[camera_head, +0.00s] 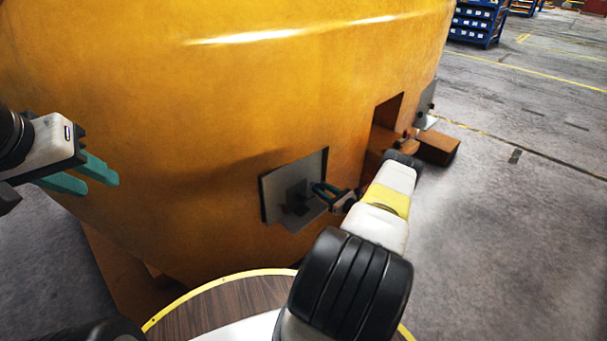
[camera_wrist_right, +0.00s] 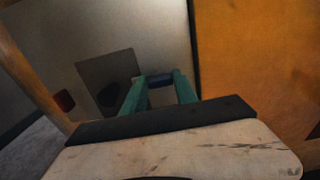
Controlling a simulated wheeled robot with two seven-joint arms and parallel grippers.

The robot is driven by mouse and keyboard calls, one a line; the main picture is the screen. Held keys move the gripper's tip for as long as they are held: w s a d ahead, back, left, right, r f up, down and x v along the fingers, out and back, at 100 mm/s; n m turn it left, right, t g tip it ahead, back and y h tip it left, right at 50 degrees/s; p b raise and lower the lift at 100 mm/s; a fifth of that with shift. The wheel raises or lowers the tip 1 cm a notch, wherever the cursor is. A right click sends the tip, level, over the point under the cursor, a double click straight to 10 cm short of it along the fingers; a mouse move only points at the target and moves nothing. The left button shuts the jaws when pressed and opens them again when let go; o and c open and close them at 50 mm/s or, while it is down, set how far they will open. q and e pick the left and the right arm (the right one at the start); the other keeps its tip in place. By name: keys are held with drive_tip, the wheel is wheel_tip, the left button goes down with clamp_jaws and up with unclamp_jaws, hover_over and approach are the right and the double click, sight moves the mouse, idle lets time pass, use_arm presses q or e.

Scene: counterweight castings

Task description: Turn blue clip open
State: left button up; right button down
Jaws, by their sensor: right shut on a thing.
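The blue clip (camera_wrist_right: 160,81) is a small dark-blue piece between the fingertips of my right gripper in the right wrist view. My right gripper (camera_wrist_right: 159,86), with teal fingers, is shut on it in front of a grey metal plate. In the head view my right gripper (camera_head: 318,190) reaches the grey plate (camera_head: 312,168) on the orange casting (camera_head: 230,110); the clip is too small and dark to make out there. My left gripper (camera_head: 103,186) is open and empty at the left, its teal fingers apart in front of the casting.
A dark bracket (camera_wrist_right: 108,83) and a small red part (camera_wrist_right: 64,101) sit left of the clip. A recess (camera_head: 385,122) with a brown block (camera_head: 437,147) beside it lies to the right. The floor (camera_head: 520,220) at right is clear.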

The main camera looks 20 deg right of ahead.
drive_tip(key=n, duration=0.8)
drive_tip(key=shift+a+n, duration=0.1)
drive_tip(key=shift+n, duration=0.3)
drive_tip(key=n, duration=0.4)
drive_tip(key=shift+s+f, duration=0.1)
drive_tip(key=shift+a+f+n, duration=0.1)
drive_tip(key=shift+n, duration=2.4)
drive_tip(key=c, duration=1)
unclamp_jaws()
drive_tip(key=shift+o, duration=0.2)
